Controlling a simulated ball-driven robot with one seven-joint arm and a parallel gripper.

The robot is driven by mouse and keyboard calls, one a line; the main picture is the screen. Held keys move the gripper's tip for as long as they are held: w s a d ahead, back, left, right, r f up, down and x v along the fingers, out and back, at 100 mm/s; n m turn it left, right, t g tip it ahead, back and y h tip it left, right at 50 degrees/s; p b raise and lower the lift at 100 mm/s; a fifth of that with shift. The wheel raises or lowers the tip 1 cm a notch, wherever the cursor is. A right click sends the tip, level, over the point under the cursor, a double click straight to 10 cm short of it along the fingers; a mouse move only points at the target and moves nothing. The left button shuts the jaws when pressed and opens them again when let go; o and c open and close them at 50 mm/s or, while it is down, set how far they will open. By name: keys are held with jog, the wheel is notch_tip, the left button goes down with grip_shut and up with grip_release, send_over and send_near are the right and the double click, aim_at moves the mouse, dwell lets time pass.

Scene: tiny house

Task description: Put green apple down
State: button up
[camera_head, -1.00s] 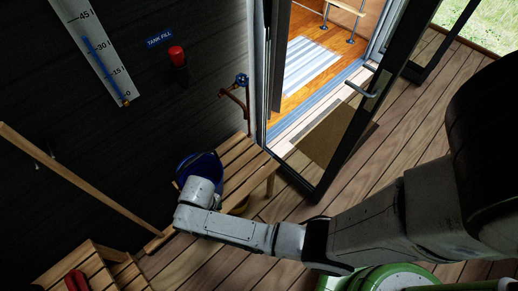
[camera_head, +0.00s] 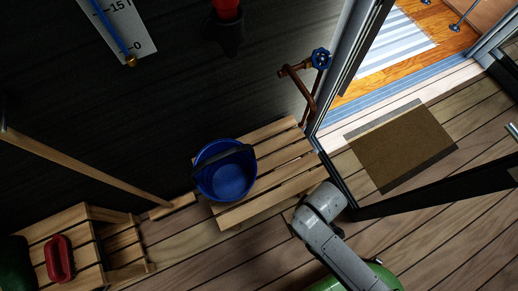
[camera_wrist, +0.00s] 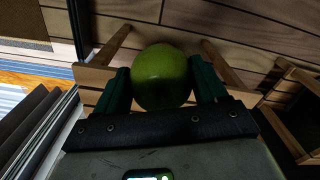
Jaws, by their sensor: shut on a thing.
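The green apple (camera_wrist: 161,78) is between the two green-padded fingers of my gripper (camera_wrist: 163,88) in the wrist view. My gripper is shut on it. Wooden legs and a slat edge of the bench show behind the apple there. In the head view my arm's grey wrist part is at the right end of the slatted wooden bench (camera_head: 290,187); the gripper's fingers and the apple are hidden in that view.
A blue bucket (camera_head: 226,182) stands on the bench's left part. A tap with a blue handle (camera_head: 321,58) juts from the wall above. A wooden crate (camera_head: 115,215) with a red object (camera_head: 59,258) is lower left. A brown doormat (camera_head: 404,146) lies by the open door.

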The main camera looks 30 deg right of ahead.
jog(key=shift+w+f, duration=0.2)
jog(key=shift+w, duration=0.05)
jog(key=b, duration=0.2)
send_over(278, 168)
notch_tip(278, 168, down, 2)
jog(key=shift+s+a+f+b, duration=0.1)
jog(key=shift+s+f+b, duration=0.05)
jog(key=shift+b, duration=0.15)
notch_tip(278, 168, down, 4)
jog(key=shift+f+b, duration=0.2)
jog(key=shift+b, duration=0.5)
jog(key=shift+w+f, duration=0.1)
jog(key=shift+w, duration=0.1)
jog(key=shift+f, duration=0.15)
jog(key=o, duration=1.1)
